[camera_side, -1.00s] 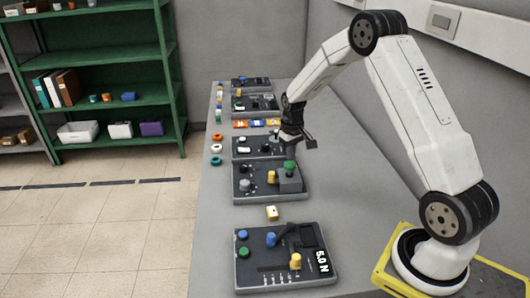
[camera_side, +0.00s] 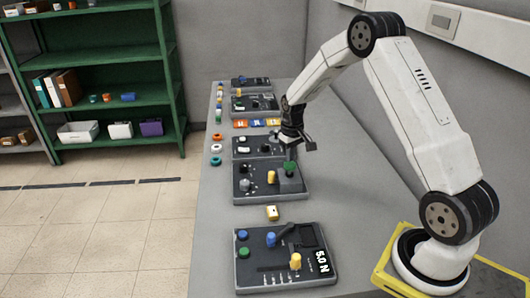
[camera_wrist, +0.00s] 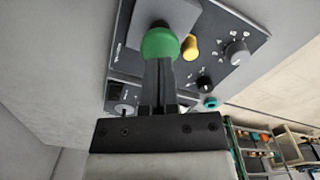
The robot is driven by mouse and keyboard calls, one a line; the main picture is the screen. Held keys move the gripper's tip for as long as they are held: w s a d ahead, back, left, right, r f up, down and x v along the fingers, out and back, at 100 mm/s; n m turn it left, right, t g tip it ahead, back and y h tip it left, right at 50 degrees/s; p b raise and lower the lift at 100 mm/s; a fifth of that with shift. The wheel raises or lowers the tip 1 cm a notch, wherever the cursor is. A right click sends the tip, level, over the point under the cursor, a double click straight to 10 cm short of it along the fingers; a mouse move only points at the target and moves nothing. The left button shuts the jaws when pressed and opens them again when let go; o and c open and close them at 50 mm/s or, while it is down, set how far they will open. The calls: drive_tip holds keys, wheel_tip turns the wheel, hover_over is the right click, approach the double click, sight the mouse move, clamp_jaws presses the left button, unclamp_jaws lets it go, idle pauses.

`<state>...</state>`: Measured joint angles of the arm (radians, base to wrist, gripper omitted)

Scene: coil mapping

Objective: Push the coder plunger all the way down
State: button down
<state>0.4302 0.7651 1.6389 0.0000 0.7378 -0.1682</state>
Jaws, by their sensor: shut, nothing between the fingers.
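The coder plunger shows as a green round knob (camera_side: 289,168) on a raised grey block (camera_side: 291,184) at the right of a dark panel (camera_side: 255,194) in the side view. In the wrist view the green knob (camera_wrist: 160,43) is right at the tips of my fingers. My gripper (camera_side: 291,156) is shut and empty, directly above the knob, and seems to touch its top. In the wrist view my gripper (camera_wrist: 159,62) hides part of the knob. The length of plunger stem below the knob cannot be made out.
A yellow knob (camera_side: 271,177) and a grey knob (camera_side: 244,185) stand on the same panel, left of the block. A nearer panel (camera_side: 262,286) and several farther panels line the table.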

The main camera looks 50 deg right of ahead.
sight(290, 164)
drive_tip(key=shift+f, duration=1.85)
idle(0.5)
drive_tip(key=shift+r, duration=4.25)
drive_tip(key=shift+a, duration=0.1)
drive_tip(key=s+a+r+n+t, duration=0.2)
drive_tip(key=s+a+n, duration=0.1)
drive_tip(key=s+a, duration=1.3)
drive_tip(key=a, duration=0.4)
drive_tip(key=shift+s+a+r+t, duration=0.15)
drive_tip(key=shift+s+r+t, duration=0.15)
drive_tip(key=shift+r, duration=0.1)
